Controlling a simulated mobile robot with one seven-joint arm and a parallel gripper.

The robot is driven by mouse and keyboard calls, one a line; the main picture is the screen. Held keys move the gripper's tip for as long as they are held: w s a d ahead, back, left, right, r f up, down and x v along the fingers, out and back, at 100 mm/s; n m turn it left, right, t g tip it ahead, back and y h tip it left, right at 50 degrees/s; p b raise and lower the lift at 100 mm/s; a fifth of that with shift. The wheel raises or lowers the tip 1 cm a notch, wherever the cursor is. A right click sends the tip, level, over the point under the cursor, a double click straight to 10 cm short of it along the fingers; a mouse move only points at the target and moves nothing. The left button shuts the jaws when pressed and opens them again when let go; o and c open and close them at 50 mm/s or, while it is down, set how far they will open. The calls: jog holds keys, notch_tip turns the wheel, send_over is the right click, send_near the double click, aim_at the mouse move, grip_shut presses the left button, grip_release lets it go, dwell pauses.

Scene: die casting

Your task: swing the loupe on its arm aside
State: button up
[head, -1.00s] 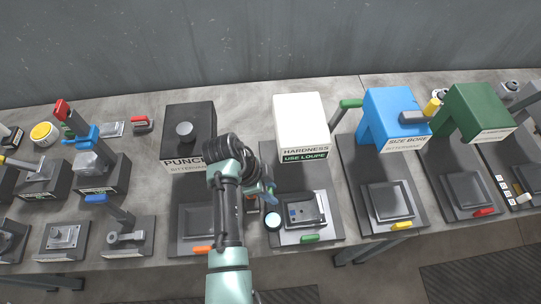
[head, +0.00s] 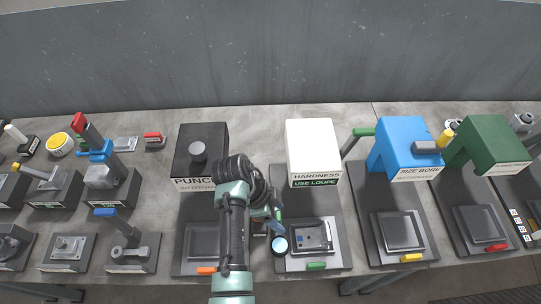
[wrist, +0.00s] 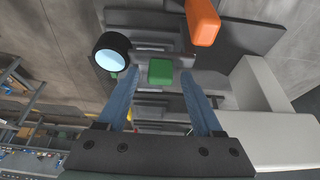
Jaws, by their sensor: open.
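The loupe (head: 278,245), a round black-rimmed lens with a pale blue face, is at the front left of the hardness station (head: 313,150), beside its tray. It also shows in the wrist view (wrist: 112,52), left of the fingers. My gripper (head: 277,212) is low in front of that station, just behind the loupe in the head view. Its blue fingers are open in the wrist view (wrist: 160,75), and a green block (wrist: 160,71) appears between the tips. I cannot tell whether that block belongs to the loupe's arm, or how near it is. The loupe's arm is mostly hidden.
The black punch station (head: 200,150) stands left, with an orange handle (head: 206,270) in front. The hardness tray has a green handle (head: 316,266). The blue size bore station (head: 408,140) and a green station (head: 490,140) stand right. The floor in front is clear.

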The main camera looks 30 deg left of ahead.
jog(key=v, duration=1.2)
jog(key=shift+a+r+p, duration=0.15)
jog(key=shift+p, duration=0.3)
